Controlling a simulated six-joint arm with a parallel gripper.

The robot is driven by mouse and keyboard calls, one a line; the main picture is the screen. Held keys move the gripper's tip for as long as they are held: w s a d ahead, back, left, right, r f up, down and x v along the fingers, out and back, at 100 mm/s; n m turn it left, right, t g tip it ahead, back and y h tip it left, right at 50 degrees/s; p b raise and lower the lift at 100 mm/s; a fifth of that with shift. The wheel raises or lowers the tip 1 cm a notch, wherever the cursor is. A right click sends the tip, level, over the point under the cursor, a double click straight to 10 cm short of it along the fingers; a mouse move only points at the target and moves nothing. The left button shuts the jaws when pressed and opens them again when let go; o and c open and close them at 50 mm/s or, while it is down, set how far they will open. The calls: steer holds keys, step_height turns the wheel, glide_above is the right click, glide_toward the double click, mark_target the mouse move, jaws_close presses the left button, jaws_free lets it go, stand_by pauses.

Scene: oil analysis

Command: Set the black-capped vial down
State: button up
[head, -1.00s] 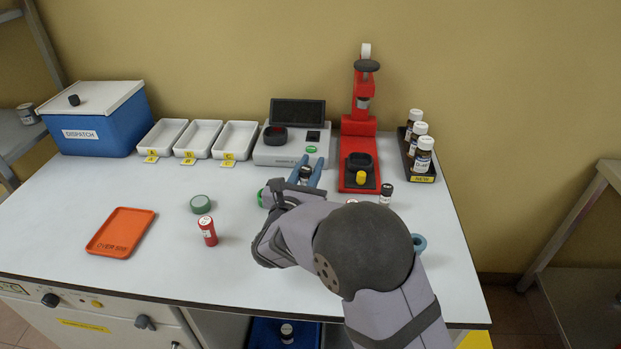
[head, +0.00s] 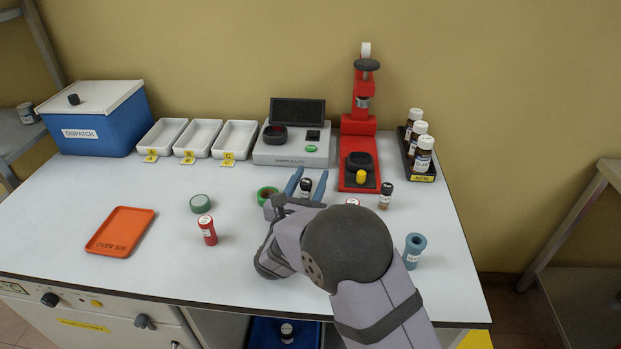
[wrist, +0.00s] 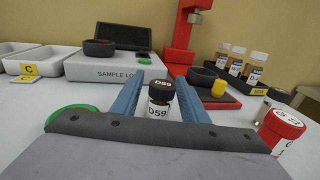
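The black-capped vial (head: 306,188) marked D59 is upright on the bench in front of the grey analyser. In the wrist view the vial (wrist: 159,106) is between my two blue fingers, with a gap on each side. Its lower end is partly hidden by my gripper's dark edge. My gripper (head: 307,182) is open around it. The fingers also show spread in the wrist view (wrist: 160,90). A second black-capped vial (head: 385,196) stands to the right, before the red press.
The analyser (head: 290,155) and red press (head: 358,128) stand behind. The bench's left front holds an orange tray (head: 120,232) and a red vial (head: 207,231).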

steer(key=shift+r, duration=0.1)
steer(key=shift+r+p, duration=0.15)
steer(key=shift+p, duration=0.15)
steer(key=s, duration=0.4)
steer(key=s+a+b, duration=0.1)
steer(key=s, duration=0.3)
steer(key=s+a+b, duration=0.1)
steer(key=s, duration=0.2)
steer(key=shift+s+a, duration=0.15)
steer(key=shift+s, duration=0.25)
